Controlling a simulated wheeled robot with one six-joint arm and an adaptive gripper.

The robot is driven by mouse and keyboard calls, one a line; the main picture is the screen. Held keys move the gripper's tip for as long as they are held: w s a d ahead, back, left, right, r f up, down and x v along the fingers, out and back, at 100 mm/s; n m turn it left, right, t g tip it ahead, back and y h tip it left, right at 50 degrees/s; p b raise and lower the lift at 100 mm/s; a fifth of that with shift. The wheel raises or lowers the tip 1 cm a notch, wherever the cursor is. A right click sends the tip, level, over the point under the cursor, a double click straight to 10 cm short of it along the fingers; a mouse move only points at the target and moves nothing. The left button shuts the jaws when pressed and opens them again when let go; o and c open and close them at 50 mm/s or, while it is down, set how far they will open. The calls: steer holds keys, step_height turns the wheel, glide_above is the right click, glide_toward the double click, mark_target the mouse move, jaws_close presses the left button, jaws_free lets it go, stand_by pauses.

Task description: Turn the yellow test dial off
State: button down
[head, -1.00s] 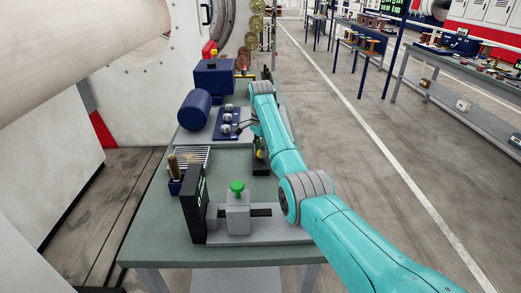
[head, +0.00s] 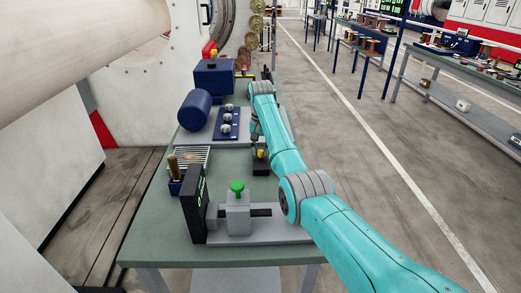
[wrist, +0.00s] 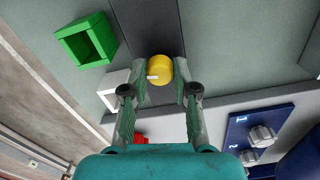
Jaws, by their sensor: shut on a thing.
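The yellow test dial (wrist: 159,68) is a round yellow knob with a small white mark near its edge, on a dark panel (wrist: 150,25). In the head view the dial (head: 260,154) shows near the bench's right edge, on a dark block. My gripper (wrist: 164,70) has one finger on each side of the dial and is shut on it. In the head view the gripper (head: 259,142) is small, just above the dial and partly hidden by my arm.
A blue panel with several grey knobs (head: 227,124) lies behind the dial. An open green box (wrist: 87,42), a white block (wrist: 114,90) and a red thing (wrist: 140,138) are nearby in the wrist view. A fixture with a green knob (head: 237,187) stands at the bench front.

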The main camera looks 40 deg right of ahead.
mark_target(260, 151)
steer(key=shift+n, duration=1.1)
steer(key=c, duration=0.9)
jaws_free()
steer(key=shift+r, duration=0.1)
step_height(260, 151, up, 7)
steer(key=shift+r, duration=0.15)
